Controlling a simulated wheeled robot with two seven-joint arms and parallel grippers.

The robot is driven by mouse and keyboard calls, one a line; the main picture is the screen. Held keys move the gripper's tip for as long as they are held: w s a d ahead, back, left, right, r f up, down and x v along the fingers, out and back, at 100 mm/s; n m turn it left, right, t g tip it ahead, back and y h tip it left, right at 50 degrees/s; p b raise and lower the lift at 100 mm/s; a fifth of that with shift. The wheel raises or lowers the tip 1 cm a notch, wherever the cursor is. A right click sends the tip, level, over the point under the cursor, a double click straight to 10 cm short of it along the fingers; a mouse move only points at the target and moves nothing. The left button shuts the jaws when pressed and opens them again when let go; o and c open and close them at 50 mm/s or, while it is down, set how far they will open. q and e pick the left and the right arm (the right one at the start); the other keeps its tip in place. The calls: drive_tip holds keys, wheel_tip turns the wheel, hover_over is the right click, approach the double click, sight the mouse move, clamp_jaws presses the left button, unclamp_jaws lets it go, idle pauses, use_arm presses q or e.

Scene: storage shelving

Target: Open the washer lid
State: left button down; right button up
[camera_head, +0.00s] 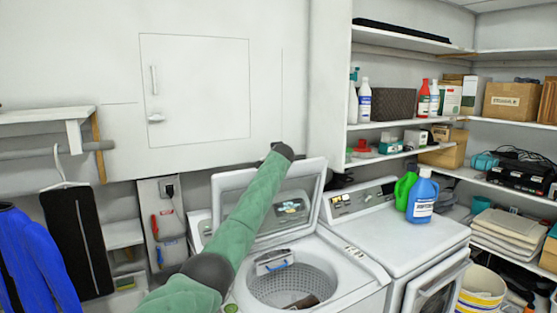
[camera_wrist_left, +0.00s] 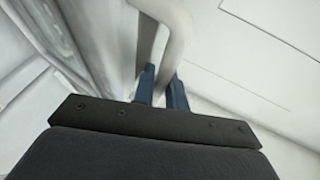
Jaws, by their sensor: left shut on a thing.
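The washer (camera_head: 357,287) stands at the lower middle of the head view, its perforated drum (camera_head: 290,284) exposed. Its white-framed lid (camera_head: 317,187) is raised and leans back, with a see-through pane partly covered by my green left arm. The arm reaches up across the lid, and its dark end is at the lid's top edge. The fingers are hidden in the head view. In the left wrist view my left gripper (camera_wrist_left: 162,78) is shut on a pale curved rim (camera_wrist_left: 177,35), which looks like the lid's edge. My right gripper is not in view.
A dryer (camera_head: 400,235) with green and blue bottles (camera_head: 422,198) on top stands right of the washer. Loaded shelves (camera_head: 470,118) fill the right. A wall cabinet door (camera_head: 195,85) is behind. Hanging clothes (camera_head: 75,240) are at left.

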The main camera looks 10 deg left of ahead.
use_arm(q)
drive_tip(key=shift+w+a, duration=0.35)
drive_tip(key=shift+w, duration=0.15)
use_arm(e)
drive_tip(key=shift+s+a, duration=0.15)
use_arm(q)
drive_tip(key=c, duration=1.7)
unclamp_jaws()
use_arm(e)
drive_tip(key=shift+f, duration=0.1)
